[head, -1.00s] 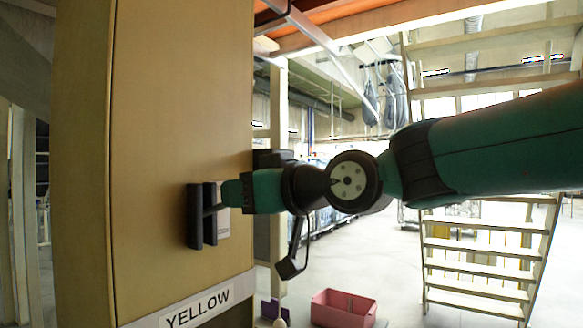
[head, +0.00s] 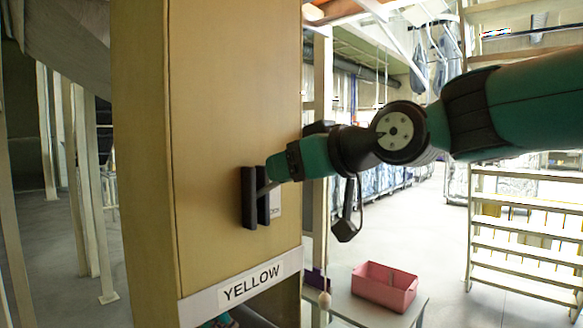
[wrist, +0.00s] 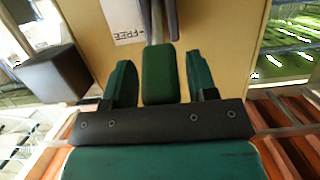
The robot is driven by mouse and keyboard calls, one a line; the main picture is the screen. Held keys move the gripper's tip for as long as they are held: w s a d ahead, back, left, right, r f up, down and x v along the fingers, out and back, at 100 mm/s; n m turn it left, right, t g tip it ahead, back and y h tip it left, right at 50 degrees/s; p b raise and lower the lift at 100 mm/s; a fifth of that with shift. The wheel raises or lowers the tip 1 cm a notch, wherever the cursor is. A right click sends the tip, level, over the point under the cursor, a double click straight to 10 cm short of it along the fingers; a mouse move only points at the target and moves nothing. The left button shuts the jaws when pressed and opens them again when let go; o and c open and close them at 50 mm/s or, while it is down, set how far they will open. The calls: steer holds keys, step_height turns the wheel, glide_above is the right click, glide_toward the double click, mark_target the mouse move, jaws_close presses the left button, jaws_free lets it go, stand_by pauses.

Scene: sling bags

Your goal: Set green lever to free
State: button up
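The green lever (wrist: 161,75) has a green handle and a thin grey shaft running to a dark two-plate mount (head: 249,197) on the tan panel (head: 235,90). In the wrist view the handle lies between the two green fingers of my gripper (wrist: 162,82), with a narrow gap on each side. In the head view my gripper (head: 285,163) reaches the handle from the right, and the handle slants up from the mount. A white label reading FREE (wrist: 127,34) is beside the mount; in the head view it is partly hidden.
A sign reading YELLOW (head: 252,283) is on the panel below the mount. A pink bin (head: 384,290) stands on a low table at lower right. Wooden stairs (head: 525,235) rise at the right. Open floor shows between.

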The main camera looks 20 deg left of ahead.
steer(key=shift+f, duration=0.1)
stand_by(0.3)
steer(key=shift+s+d, duration=0.15)
steer(key=shift+d, duration=0.1)
steer(key=b+v, duration=0.7)
steer(key=v, duration=1)
steer(key=shift+r, duration=0.2)
steer(key=shift+a, duration=0.1)
steer(key=s+d+f+m+g+h+b, duration=0.1)
steer(key=s+d+f+m+h, duration=0.15)
steer(key=f, duration=0.75)
steer(key=s+d+f+m+g+h, duration=0.1)
steer(key=d+f+g+h, duration=0.15)
steer(key=f, duration=0.75)
steer(key=s+d+f+m+g+h, duration=0.1)
steer(key=s+d+f+h, duration=0.1)
steer(key=s+d+f, duration=0.2)
steer(key=s+d+f+m+g+h, duration=0.1)
steer(key=s+d+f, duration=0.3)
steer(key=s+f, duration=0.4)
step_height(320, 180, down, 3)
steer(key=shift+d+f+g+h+b, duration=0.1)
steer(key=shift+d+g+h+b, duration=0.15)
steer(key=shift+g+h+b, duration=0.3)
